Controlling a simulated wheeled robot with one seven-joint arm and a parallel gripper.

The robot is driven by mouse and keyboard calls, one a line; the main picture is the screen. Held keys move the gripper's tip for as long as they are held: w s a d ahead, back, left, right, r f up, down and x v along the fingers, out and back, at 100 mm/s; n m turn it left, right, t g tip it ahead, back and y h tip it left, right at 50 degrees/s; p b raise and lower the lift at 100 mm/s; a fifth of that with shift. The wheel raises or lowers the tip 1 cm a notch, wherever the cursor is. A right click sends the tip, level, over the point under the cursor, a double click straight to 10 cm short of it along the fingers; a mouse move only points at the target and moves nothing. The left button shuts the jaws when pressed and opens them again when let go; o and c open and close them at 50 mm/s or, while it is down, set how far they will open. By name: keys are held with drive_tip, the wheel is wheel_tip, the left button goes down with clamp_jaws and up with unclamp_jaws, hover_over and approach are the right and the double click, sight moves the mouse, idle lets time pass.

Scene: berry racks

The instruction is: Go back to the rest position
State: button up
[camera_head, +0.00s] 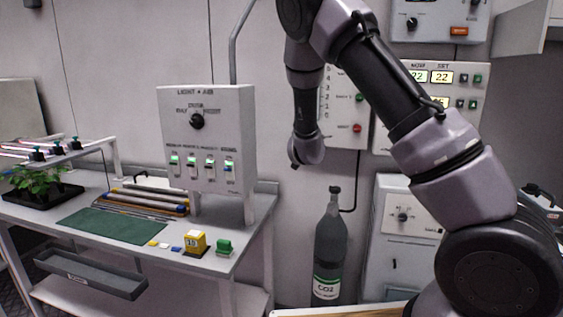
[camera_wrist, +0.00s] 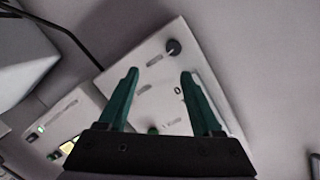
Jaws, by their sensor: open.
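My gripper (camera_wrist: 160,78) shows in the wrist view with its two green fingers spread apart and nothing between them. Behind the fingers in that view is a pale wall panel (camera_wrist: 165,62) with a dark knob, seen at a tilt. In the head view my arm is raised and bent at the right, with its wrist end hanging in front of the wall; the gripper fingers cannot be made out there.
A workbench (camera_head: 190,262) at the left bears a green mat (camera_head: 112,226), a yellow block (camera_head: 194,242), a plant tray (camera_head: 40,192) and a LIGHT control box (camera_head: 207,130). A dark CO2 cylinder (camera_head: 329,248) stands below my wrist, beside a pale cabinet (camera_head: 398,245).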

drive_tip(key=s+d+r+n+g+y, duration=0.2)
drive_tip(key=s+d+r+g+y, duration=0.15)
drive_tip(key=s+r, duration=0.5)
drive_tip(key=s+d+r+n+g+y, duration=0.15)
drive_tip(key=s+r+y, duration=0.35)
drive_tip(key=s, duration=0.6)
drive_tip(key=s+d+r+n+g, duration=0.1)
drive_tip(key=s+n, duration=0.1)
drive_tip(key=s, duration=0.9)
drive_tip(key=s+d+r+n+g+h, duration=0.1)
drive_tip(key=s+r+n+g, duration=0.1)
drive_tip(key=s, duration=0.9)
drive_tip(key=shift+r+h, duration=0.1)
drive_tip(key=shift+h, duration=0.15)
